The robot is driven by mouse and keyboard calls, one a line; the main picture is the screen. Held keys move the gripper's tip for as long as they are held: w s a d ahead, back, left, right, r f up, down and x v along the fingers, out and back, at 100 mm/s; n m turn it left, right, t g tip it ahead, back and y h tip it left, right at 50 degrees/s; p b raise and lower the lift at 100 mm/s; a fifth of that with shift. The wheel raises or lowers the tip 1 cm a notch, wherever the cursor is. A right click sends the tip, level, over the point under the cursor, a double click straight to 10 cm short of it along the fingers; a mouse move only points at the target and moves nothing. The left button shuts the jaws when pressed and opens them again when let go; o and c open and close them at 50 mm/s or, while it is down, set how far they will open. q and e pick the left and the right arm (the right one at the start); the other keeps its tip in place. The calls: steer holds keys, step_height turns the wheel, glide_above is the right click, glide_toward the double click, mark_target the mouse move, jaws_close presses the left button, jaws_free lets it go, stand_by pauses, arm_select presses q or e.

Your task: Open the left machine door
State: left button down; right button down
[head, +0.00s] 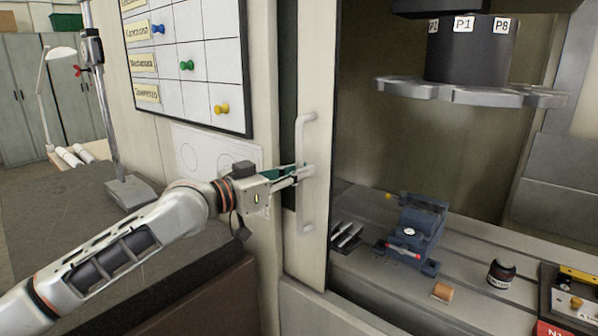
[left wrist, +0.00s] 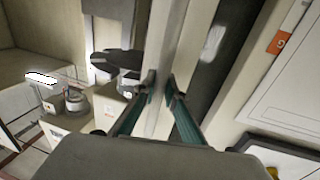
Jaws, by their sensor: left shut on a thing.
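The left machine door (head: 317,80) is a pale upright panel with a dark strip on its left side. A light vertical bar handle (head: 306,215) is fixed on it. My left gripper (head: 305,173) reaches in from the left and is shut on the handle, around the middle of the bar. In the left wrist view, the two green-sided fingers (left wrist: 162,88) close on the pale bar from both sides. To the right of the door's edge, the machine's inside is in plain view. My right gripper is not in view.
Inside the machine are a tool carousel (head: 470,92) overhead, a blue vise (head: 420,230), a small copper-coloured block (head: 442,291) and a dark round tool part (head: 501,273). A board with coloured pins (head: 190,60) hangs left of the door. A grey bench (head: 40,215) with a lamp stand lies under my left arm.

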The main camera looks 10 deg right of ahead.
arm_select(q)
steer(key=shift+w+a, duration=0.25)
steer(key=shift+w, duration=0.05)
steer(key=c, duration=2.1)
jaws_free()
steer(key=v, duration=1.2)
steer(key=shift+f, duration=0.1)
